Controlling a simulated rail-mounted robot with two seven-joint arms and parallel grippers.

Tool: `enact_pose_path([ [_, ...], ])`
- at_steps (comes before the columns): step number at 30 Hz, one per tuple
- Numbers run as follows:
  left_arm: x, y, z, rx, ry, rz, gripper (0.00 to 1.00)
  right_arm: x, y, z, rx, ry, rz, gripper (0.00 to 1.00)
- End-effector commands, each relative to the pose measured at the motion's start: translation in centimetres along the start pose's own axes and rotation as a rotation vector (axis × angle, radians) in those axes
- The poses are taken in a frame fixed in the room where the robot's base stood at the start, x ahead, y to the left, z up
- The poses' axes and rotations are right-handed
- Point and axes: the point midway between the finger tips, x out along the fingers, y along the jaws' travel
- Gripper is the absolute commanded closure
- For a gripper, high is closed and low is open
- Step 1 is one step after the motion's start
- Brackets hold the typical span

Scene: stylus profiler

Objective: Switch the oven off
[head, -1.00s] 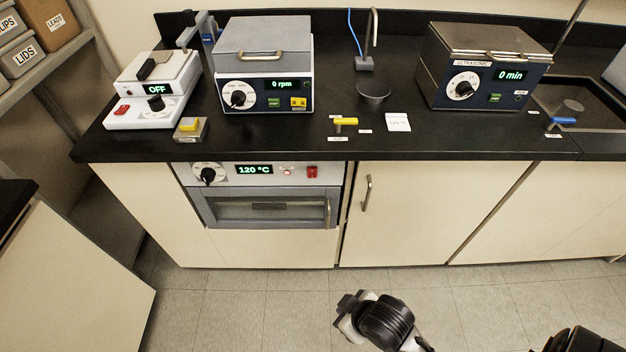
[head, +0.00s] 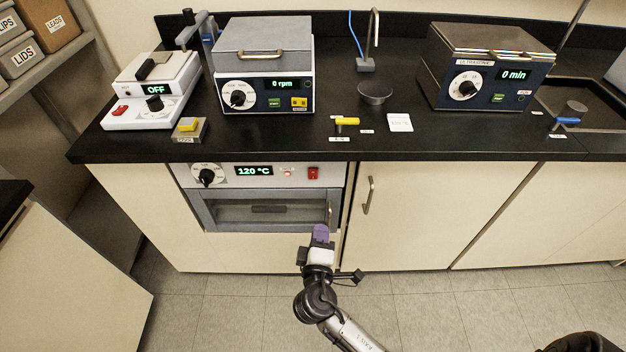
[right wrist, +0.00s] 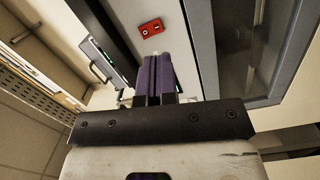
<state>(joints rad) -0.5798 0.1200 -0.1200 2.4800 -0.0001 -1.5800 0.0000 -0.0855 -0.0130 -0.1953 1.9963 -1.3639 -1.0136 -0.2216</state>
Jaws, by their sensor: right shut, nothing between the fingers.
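The oven (head: 265,180) is built in under the black counter. Its front panel has a dial (head: 207,175), a display (head: 254,170) reading 120 °C, a small lit red indicator (head: 287,172) and a red switch (head: 313,173). The oven door with its window is closed below. My right gripper (head: 321,231) has purple fingers, shut and empty, in front of the door's lower right part and below the switch. In the right wrist view the shut fingers (right wrist: 155,62) point toward the panel, with the red switch (right wrist: 151,30) just beyond and apart from the tips. My left gripper is not in view.
The door handle (head: 329,212) stands out just above my right gripper. The black counter (head: 240,140) overhangs the panel and carries several instruments. A cabinet door with a handle (head: 368,195) is to the right. The floor (head: 450,305) in front is clear.

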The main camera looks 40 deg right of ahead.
Motion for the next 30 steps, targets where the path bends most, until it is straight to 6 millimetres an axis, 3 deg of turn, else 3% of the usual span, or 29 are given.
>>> enact_pose_path([
  [6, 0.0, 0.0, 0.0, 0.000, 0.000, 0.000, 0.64, -0.2, 1.7, -1.6, -0.150, 0.091, 0.120, 1.00],
  [22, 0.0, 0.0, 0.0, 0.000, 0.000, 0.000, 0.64, -0.1, 1.7, -1.9, -0.189, 0.107, 0.124, 1.00],
  [26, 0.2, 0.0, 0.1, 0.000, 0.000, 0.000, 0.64, 0.7, 1.8, -2.0, -0.190, 0.107, 0.124, 1.00],
  [30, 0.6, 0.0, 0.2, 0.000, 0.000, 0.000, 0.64, 2.8, 2.0, -2.2, -0.188, 0.106, 0.127, 1.00],
])
